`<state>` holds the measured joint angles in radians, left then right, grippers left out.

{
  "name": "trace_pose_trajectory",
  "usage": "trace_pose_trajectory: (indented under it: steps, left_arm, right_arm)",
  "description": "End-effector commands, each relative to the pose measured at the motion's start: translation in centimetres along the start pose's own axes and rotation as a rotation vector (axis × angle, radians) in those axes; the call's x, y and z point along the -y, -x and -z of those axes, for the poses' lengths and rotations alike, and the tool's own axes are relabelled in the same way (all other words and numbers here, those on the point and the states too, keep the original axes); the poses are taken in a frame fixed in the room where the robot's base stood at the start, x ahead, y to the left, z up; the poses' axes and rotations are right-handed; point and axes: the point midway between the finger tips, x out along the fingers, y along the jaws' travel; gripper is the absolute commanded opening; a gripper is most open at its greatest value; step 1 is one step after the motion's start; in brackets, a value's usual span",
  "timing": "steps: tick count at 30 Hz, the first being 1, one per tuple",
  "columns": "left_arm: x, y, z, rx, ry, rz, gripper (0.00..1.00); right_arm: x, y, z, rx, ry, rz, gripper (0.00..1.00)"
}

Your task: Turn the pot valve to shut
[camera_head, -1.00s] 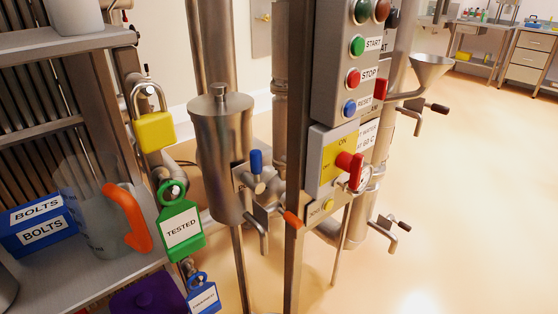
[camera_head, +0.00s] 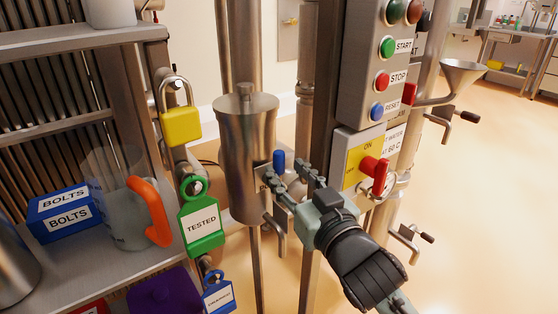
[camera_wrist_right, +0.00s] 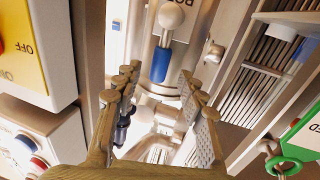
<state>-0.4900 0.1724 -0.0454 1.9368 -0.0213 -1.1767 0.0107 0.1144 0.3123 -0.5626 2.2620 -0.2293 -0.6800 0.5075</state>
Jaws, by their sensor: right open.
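The metal pot (camera_head: 246,130) stands upright in the middle of the head view. Its valve has a short blue lever (camera_head: 279,159) on the pot's right side, pointing up in that view. The lever also shows in the right wrist view (camera_wrist_right: 160,65), near a round metal knob. My right gripper (camera_head: 290,172) has come in from the lower right and is open, its fingers near the valve. In the wrist view the lever lies between the open fingers (camera_wrist_right: 158,76), with no clear contact. The fingers partly hide the valve body. My left gripper is not in view.
A control panel (camera_head: 357,110) with buttons and a red rotary switch (camera_head: 374,172) stands just right of the gripper. A shelf (camera_head: 125,265) with a jug (camera_head: 120,215), a blue box (camera_head: 65,212) and hanging tags (camera_head: 202,222) is at left. Open floor lies at right.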

Motion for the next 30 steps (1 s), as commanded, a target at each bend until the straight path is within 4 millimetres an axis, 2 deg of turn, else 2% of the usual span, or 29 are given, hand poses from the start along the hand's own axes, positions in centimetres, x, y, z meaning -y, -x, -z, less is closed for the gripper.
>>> trace_pose_trajectory:
  steps: [3, 9, 20, 27, 30]
  left_arm:
    - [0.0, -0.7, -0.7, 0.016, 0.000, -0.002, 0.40]
    - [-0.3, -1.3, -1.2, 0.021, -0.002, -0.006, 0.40]
    - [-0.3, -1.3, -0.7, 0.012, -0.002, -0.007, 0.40]
    - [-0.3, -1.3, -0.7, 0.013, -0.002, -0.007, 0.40]
    - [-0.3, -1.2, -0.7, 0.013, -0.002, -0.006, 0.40]
  right_arm:
    - [0.0, -2.1, 0.1, -0.001, 0.001, -0.001, 0.41]
    - [0.0, -4.3, 0.0, 0.002, 0.001, -0.001, 0.41]
    - [-0.1, -4.8, -0.1, 0.003, 0.000, -0.002, 0.40]
    - [-0.1, -4.8, -0.1, 0.003, 0.000, -0.002, 0.10]
    - [-0.1, -4.8, -0.1, 0.003, 0.000, -0.002, 0.00]
